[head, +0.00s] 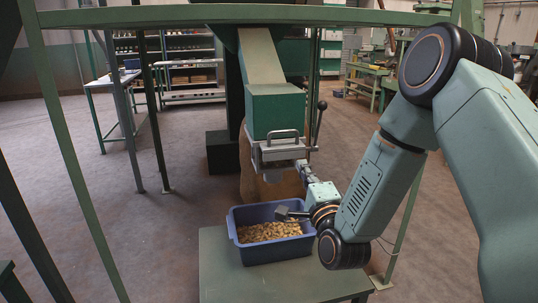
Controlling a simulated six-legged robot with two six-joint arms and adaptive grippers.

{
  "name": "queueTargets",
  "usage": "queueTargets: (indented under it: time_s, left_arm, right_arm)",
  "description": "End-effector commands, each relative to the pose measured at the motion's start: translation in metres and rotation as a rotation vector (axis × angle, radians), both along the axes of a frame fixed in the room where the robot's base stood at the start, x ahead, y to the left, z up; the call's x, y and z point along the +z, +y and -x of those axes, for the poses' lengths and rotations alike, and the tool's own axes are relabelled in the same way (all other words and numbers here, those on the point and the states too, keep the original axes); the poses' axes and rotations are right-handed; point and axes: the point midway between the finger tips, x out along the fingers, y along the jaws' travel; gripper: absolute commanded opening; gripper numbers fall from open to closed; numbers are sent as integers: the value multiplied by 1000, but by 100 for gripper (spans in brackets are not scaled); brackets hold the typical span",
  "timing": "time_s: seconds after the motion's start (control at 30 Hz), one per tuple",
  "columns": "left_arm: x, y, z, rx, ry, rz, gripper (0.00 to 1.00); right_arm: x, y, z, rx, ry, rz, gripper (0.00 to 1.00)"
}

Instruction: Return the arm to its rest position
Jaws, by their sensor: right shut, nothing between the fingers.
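My right arm comes in from the right, and its wrist is bent beside the blue bin (236,236). My right gripper (304,170) points up and to the left, shut and empty, close to the metal outlet of the green hopper (275,110). I cannot tell whether its fingertips touch the outlet. The hopper's outlet has a grey handle (283,134) in front and an upright lever (318,122) with a dark knob at its right. The bin holds many tan nuts (268,231). My left gripper is not in view.
The bin stands on a green table (222,274) below the hopper. Green frame posts (78,165) and a top beam (165,17) stand around the hopper. A bench (114,79) and shelves stand behind at left. The floor at left is mostly clear.

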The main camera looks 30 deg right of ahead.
Motion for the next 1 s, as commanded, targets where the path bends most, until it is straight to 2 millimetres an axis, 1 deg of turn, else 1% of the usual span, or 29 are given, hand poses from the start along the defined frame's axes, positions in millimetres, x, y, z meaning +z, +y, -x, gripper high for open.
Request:
queueTargets:
  time_s: [0.17,0.27,0.37,0.47,0.5,0.53,0.6,0.67,0.7,0.77,0.8,0.87,0.9,0.97,1.0]
  left_arm:
    - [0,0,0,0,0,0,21]
    - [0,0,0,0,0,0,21]
    - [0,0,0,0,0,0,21]
    - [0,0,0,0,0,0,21]
    - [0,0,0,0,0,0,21]
    - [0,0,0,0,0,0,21]
    - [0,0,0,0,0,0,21]
    - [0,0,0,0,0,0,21]
    - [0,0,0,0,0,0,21]
    - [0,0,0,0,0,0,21]
    - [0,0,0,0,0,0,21]
    - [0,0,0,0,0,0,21]
    - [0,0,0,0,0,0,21]
    - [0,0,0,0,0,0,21]
    - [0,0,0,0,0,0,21]
  right_arm:
    - [0,0,1,-2,2,8,0]
    - [-6,2,1,-9,42,71,0]
    - [-29,6,0,-8,182,206,0]
    - [-70,21,9,41,398,383,0]
    - [-92,30,16,82,494,460,0]
    - [-108,37,23,116,565,519,0]
    - [-146,53,45,212,719,648,0]
    - [-177,66,68,301,837,745,0]
    - [-196,74,84,365,908,805,0]
    - [-222,85,112,467,1009,888,0]
    - [-238,92,132,537,1071,937,0]
    - [-260,101,164,648,1157,1006,0]
    - [-273,106,187,722,1211,1045,0]
    - [-290,113,222,837,1287,1096,0]
    - [-300,118,245,912,1333,1123,0]
